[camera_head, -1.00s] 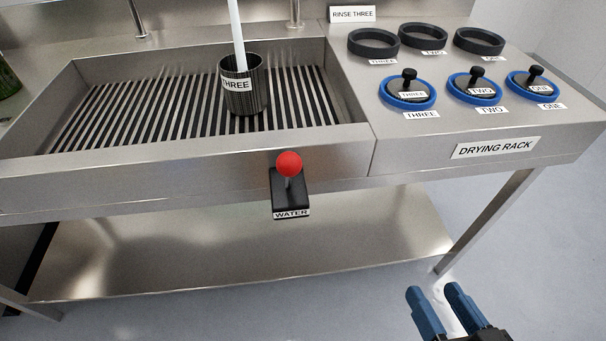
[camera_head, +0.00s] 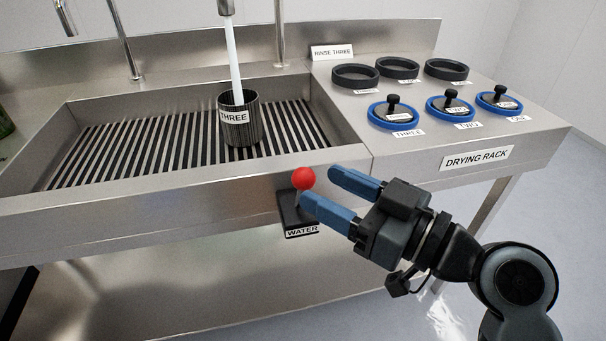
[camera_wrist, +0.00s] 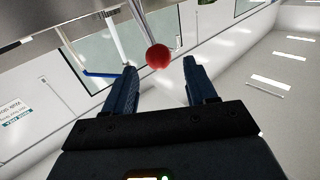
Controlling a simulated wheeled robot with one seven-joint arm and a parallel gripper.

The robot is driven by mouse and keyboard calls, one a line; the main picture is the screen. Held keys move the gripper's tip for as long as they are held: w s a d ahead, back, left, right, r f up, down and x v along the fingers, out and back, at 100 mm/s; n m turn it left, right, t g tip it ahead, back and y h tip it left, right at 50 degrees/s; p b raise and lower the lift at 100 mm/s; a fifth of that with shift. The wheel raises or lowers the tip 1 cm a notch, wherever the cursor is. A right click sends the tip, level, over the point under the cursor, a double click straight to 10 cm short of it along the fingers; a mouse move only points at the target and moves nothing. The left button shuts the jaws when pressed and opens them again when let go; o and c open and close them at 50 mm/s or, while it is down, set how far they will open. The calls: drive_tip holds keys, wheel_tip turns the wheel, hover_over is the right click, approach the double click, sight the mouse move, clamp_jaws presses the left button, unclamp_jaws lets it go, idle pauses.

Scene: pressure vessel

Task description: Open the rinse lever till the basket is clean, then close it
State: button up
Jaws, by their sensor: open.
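The rinse lever has a red ball knob (camera_head: 303,178) on a thin stem above a black base labelled WATER (camera_head: 301,231), on the sink's front face. My gripper (camera_head: 328,191) is open beside the knob, with its blue fingers pointing at it. In the wrist view the red knob (camera_wrist: 158,56) shows beyond and between the two fingertips; whether it touches them I cannot tell. The dark ribbed basket labelled THREE (camera_head: 239,124) stands upright on the sink's slats. A white stream of water (camera_head: 234,60) runs from the tap above into it. The basket's inside is hidden.
The steel sink (camera_head: 190,178) has a raised front edge just behind my gripper. To the right, the drying rack (camera_head: 430,162) carries black rings (camera_head: 355,76) and blue-rimmed lids (camera_head: 396,114). A RINSE THREE sign (camera_head: 332,51) stands behind.

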sight(313, 182)
drive_tip(key=shift+p+x, duration=0.3)
drive_tip(key=shift+x, duration=2.1)
clamp_jaws()
